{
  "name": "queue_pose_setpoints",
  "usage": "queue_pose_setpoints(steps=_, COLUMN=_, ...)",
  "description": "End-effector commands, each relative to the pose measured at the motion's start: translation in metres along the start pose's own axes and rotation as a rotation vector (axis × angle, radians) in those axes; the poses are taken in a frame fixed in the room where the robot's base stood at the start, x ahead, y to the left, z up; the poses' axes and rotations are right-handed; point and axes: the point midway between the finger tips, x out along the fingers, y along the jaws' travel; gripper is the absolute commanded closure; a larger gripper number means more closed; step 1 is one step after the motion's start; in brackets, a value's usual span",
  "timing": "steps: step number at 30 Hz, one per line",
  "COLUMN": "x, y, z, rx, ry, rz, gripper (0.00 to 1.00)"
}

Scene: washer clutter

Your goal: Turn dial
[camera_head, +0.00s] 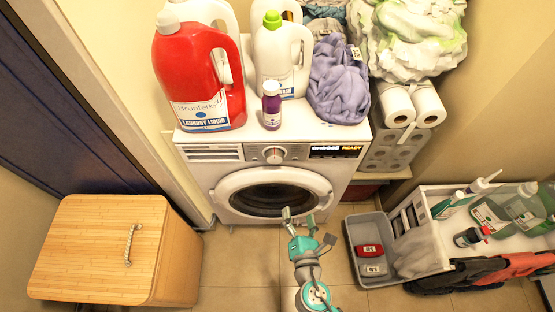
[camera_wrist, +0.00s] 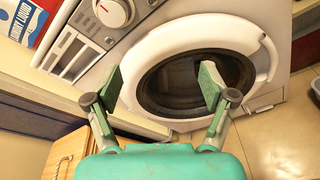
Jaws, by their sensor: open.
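The round dial (camera_head: 274,154) sits in the middle of the white washer's front panel, below the bottles. It also shows in the wrist view (camera_wrist: 113,12) at the top left, with a small red mark. The washer (camera_head: 215,176) has a shut round door (camera_head: 225,194) with dark glass. A small display (camera_head: 336,151) to the right of the dial reads "CHOOSE READY". My gripper (camera_head: 299,213) is open and empty, in front of the lower door and apart from the dial. In the wrist view its two fingers (camera_wrist: 160,86) are spread across the door.
A red detergent jug (camera_head: 212,85), a white bottle (camera_head: 275,55), a small purple bottle (camera_head: 271,108) and purple cloth (camera_head: 338,85) crowd the washer's top. A wooden hamper (camera_head: 95,245) stands left. A grey bin (camera_head: 352,232) and white crate stand right.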

Motion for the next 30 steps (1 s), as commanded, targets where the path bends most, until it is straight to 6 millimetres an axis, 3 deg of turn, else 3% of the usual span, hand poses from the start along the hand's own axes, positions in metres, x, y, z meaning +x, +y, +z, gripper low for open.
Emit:
queue_pose_setpoints(steps=3, x=0.03, y=0.035, z=0.003, rx=-0.211, ry=-0.078, rz=0.033, gripper=0.17)
queue_pose_setpoints(steps=9, x=0.051, y=0.07, z=0.008, rx=-0.415, ry=-0.168, rz=0.049, gripper=0.17)
queue_pose_setpoints(steps=17, x=0.069, y=0.077, z=0.012, rx=-0.45, ry=-0.187, rz=0.049, gripper=0.17)
queue_pose_setpoints(steps=30, x=0.141, y=0.083, z=0.024, rx=-0.448, ry=-0.185, rz=0.049, gripper=0.17)
